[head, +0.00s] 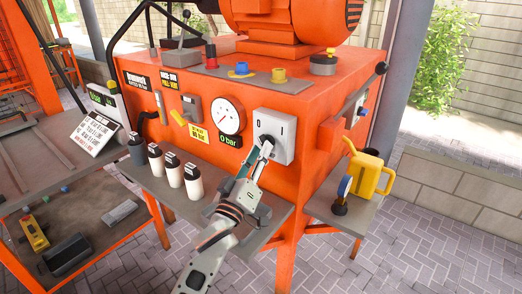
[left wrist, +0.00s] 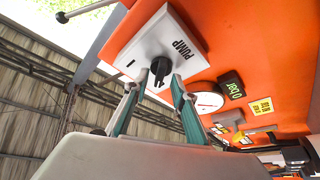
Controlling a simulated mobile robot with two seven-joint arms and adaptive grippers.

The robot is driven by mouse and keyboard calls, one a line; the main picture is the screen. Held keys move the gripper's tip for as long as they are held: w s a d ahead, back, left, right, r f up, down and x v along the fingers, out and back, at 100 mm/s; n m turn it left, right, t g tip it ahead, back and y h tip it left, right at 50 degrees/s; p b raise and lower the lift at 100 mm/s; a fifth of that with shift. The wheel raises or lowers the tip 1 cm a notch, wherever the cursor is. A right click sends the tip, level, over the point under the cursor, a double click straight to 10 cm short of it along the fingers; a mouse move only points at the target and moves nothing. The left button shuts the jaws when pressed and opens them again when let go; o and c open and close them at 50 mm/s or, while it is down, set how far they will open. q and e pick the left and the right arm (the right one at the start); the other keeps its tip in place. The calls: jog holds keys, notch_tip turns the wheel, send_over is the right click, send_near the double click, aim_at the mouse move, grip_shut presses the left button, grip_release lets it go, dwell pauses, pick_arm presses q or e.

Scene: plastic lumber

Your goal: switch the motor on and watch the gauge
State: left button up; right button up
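The orange motor (head: 290,22) sits on top of the orange cabinet. A grey switch box (head: 282,128) is on the cabinet's front; in the left wrist view its white plate (left wrist: 145,42) reads PUMP and has a black knob (left wrist: 160,68). The round white gauge (head: 228,116) is left of the switch, with a green display (head: 229,141) below reading 0 bar; the gauge also shows partly in the left wrist view (left wrist: 208,102). My left gripper (head: 267,146) is at the knob. Its fingers stand apart on either side of it; contact is unclear. My right gripper is out of view.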

pick_arm(q)
jog(key=shift+w+d+r, duration=0.25)
jog(key=shift+w, duration=0.35)
grip_shut()
